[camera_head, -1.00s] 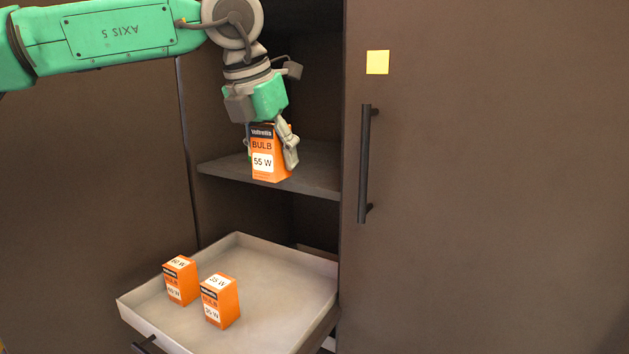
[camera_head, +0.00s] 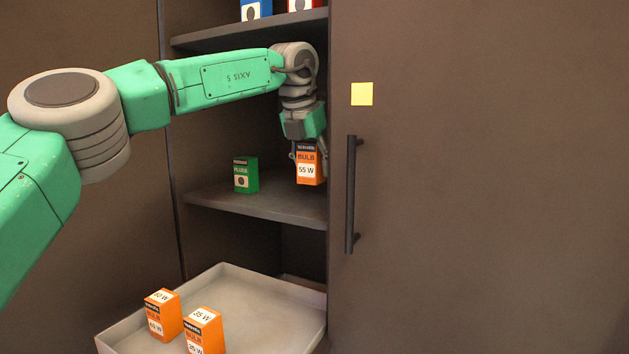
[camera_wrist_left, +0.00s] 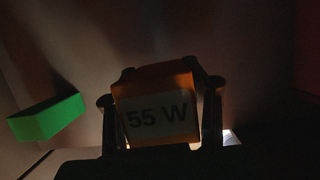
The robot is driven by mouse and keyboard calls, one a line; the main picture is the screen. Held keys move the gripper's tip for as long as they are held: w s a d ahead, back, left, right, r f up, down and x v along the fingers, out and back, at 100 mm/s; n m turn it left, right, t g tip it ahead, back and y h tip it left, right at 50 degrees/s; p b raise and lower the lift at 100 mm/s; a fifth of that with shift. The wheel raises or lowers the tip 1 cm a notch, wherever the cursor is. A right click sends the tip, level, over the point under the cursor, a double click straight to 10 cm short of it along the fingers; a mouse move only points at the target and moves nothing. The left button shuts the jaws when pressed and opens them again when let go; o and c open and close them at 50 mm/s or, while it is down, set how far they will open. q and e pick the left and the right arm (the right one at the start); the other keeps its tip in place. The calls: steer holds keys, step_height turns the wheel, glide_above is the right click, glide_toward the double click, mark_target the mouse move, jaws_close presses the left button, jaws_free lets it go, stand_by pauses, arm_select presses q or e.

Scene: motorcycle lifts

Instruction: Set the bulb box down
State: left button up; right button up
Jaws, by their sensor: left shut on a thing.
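The orange bulb box (camera_head: 308,172) with a 55 W label is upright in my left gripper (camera_head: 309,158), at the right end of the middle shelf (camera_head: 260,204). The gripper is shut on it from above. Whether the box touches the shelf I cannot tell. In the left wrist view the same bulb box (camera_wrist_left: 158,112) sits between the two fingers (camera_wrist_left: 160,118), in dim light. My right gripper is not in view.
A green box (camera_head: 246,176) stands on the same shelf to the left; it also shows in the wrist view (camera_wrist_left: 47,118). Below, a pulled-out drawer (camera_head: 262,290) holds a 60 W box (camera_head: 163,316) and a 35 W box (camera_head: 204,333). A closed door with a handle (camera_head: 351,195) is at right.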

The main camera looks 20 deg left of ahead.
mark_target(314, 181)
arm_select(q)
steer(key=shift+w+f+b, duration=0.15)
steer(key=shift+f+b, duration=1.15)
steer(key=shift+f, duration=0.65)
steer(key=shift+r, duration=0.15)
steer(key=o, duration=1.2)
steer(key=shift+c, duration=0.2)
steer(key=p+v, duration=0.2)
steer(key=v, duration=0.3)
steer(key=shift+r, duration=0.15)
steer(key=s+a, duration=0.1)
steer(key=s, duration=1.1)
steer(key=shift+a, duration=0.1)
